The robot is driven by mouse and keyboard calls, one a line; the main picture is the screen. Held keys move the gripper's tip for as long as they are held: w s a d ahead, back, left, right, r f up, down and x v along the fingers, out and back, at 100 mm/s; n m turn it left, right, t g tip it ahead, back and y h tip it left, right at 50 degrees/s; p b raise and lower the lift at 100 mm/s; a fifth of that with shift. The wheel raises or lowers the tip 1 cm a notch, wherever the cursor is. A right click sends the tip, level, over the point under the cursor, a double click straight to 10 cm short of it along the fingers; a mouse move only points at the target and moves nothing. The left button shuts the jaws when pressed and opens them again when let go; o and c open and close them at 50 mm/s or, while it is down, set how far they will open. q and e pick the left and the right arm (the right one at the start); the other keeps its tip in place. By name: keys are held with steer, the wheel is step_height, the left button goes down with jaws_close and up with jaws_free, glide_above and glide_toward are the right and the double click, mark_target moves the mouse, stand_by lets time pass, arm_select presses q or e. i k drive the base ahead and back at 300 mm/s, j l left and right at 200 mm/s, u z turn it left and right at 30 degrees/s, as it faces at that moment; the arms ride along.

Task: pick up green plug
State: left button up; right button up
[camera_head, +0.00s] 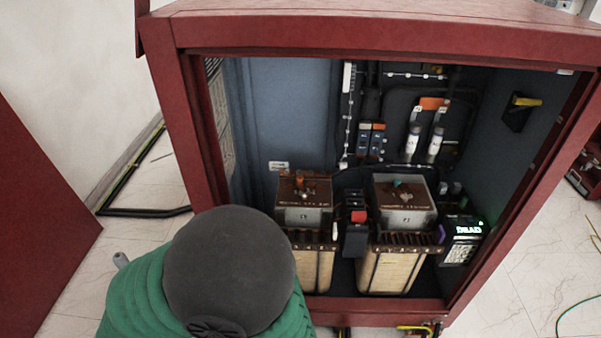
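I cannot make out a green plug for certain. A large green ribbed shape (135,300) fills the lower left, close to the camera. A dark grey dome (228,265) covers its upper part, and I cannot tell what the two are. A small grey tip shows at its left side. Inside the open red cabinet (360,33), two transformer units stand side by side, the left one (304,214) and the right one (404,217). Small fittings sit on their tops, too small to tell in detail. Neither of my grippers is in view.
A black device with a lit "DEAD" display (466,231) stands at the right inside the cabinet. A red panel (35,235) stands at the left. Black cable (145,211) lies on the floor at left, and a thin green cable (572,310) at lower right.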

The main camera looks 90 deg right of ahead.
mark_target(463, 203)
steer(key=z, duration=2.8)
steer(key=i+l+z, duration=0.15)
steer(key=z, duration=0.25)
steer(key=i+l+z, duration=0.15)
steer(key=z, duration=0.2)
steer(key=i+l+z, duration=0.2)
steer(key=z, duration=0.2)
